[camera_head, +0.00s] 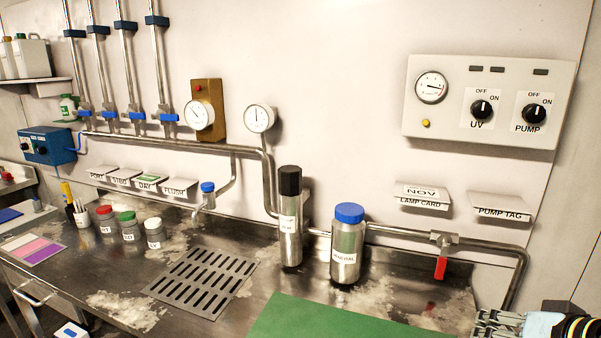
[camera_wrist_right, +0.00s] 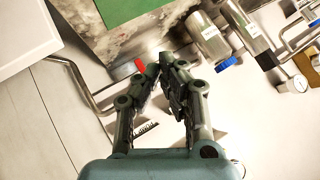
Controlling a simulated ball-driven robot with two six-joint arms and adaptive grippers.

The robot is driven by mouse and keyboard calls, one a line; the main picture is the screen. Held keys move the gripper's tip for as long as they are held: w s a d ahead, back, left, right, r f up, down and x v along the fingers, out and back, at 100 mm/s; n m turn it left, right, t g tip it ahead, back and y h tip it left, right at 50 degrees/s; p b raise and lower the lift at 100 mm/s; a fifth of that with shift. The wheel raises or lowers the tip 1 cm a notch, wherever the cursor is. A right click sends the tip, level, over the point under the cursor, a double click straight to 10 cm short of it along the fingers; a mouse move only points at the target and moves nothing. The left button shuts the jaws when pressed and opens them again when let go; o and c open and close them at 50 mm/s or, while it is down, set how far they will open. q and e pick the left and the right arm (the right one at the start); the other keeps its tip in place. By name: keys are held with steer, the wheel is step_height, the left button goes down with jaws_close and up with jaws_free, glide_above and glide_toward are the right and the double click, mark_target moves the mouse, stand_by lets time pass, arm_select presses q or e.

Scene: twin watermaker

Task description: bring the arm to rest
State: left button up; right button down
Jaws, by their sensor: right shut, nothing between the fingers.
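My right gripper (camera_head: 505,324) shows at the lower right corner of the head view, over the right end of the steel counter (camera_head: 375,292). In the right wrist view my right gripper (camera_wrist_right: 162,68) has its fingertips together with nothing between them. The red valve handle (camera_head: 440,268) is on the pipe just up and left of the gripper in the head view. It also shows just left of the fingertips in the right wrist view (camera_wrist_right: 140,66), apart from them as far as I can tell. My left gripper is not in either view.
A green mat (camera_head: 325,318) lies at the counter's front. A blue-capped mineral canister (camera_head: 346,260) and a black-capped cylinder (camera_head: 290,235) stand behind it. A control panel (camera_head: 490,75) with UV and pump knobs is on the wall. A slotted drain (camera_head: 203,280) is at the left.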

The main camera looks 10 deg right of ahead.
steer(key=s+a+r+n+g+h, duration=0.1)
steer(key=s+a+n+g, duration=0.25)
steer(key=s, duration=0.45)
steer(key=s+a+n+g+h, duration=0.1)
steer(key=s+a+n+g, duration=0.25)
steer(key=s, duration=0.45)
step_height(320, 180, down, 38)
steer(key=s+d+b, duration=0.2)
steer(key=d+b, duration=0.1)
steer(key=b, duration=0.9)
arm_select(q)
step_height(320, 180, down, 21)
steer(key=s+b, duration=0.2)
steer(key=b, duration=0.6)
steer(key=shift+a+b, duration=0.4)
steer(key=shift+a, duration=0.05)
arm_select(e)
steer(key=s+f+g, duration=0.1)
steer(key=s+f, duration=0.8)
steer(key=f, duration=0.3)
steer(key=s+f+g, duration=0.1)
steer(key=s+f, duration=0.9)
steer(key=f, duration=0.3)
steer(key=shift+d+f, duration=0.2)
steer(key=shift+d, duration=0.25)
